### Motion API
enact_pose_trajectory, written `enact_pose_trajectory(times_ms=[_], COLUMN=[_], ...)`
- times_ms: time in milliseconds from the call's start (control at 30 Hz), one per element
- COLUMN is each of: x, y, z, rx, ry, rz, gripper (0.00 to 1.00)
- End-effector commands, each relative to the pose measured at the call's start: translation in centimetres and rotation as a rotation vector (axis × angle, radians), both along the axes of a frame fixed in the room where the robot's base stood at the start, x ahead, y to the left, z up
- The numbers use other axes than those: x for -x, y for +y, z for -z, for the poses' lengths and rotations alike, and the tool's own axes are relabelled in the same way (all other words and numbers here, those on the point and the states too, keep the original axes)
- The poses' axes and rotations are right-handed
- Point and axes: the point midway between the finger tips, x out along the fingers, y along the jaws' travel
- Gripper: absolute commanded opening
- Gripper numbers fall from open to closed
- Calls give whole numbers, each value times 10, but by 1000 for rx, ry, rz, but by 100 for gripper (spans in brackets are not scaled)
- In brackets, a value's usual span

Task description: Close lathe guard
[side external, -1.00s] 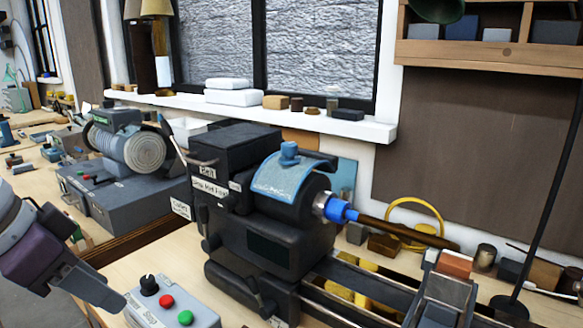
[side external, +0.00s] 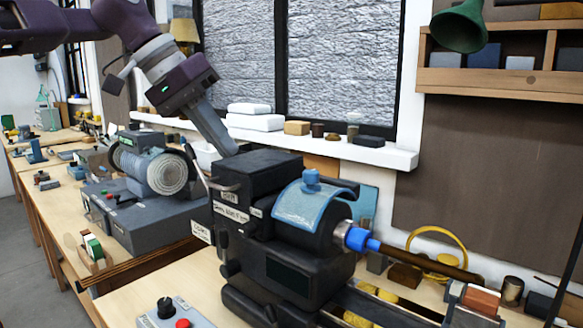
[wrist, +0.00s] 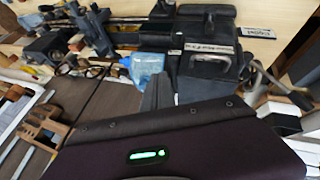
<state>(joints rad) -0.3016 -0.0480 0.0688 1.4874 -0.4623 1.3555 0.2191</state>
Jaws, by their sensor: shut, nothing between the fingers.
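The lathe guard (side external: 305,206) is a curved, clear blue cover with a blue knob on top. It lies over the upper side of the dark drum on the lathe (side external: 262,255), and the front of the drum below it is bare. The guard also shows in the wrist view (wrist: 148,70), left of the fingers. My gripper (side external: 231,150) points down just behind the left end of the lathe's black headstock, left of the guard and apart from it. Its fingers look shut and empty. In the wrist view the gripper (wrist: 160,77) shows beside the guard.
A blue collar (side external: 361,240) and a brown rod extend right from the drum. A control box (side external: 170,315) with a red button stands in front. A grey machine with a ribbed roll (side external: 160,170) stands at left. The window sill (side external: 350,150) holds small objects behind the lathe.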

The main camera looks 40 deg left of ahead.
Motion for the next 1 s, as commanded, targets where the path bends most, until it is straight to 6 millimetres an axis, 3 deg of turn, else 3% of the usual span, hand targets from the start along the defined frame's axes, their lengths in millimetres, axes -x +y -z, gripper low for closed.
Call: enact_pose_trajectory(times_ms=[33, 100, 267, 733, 1000], x=[-20, -36, -50, -95, -105], y=[11, 20, 24, -11, -45], z=[-9, -18, -21, 57, 55], rx=[23, 49, 66, 65, 61], ry=[-10, -25, -37, -35, -40], rz=[3, 17, 33, 33, 33], gripper=[0, 0, 0, 0, 0])
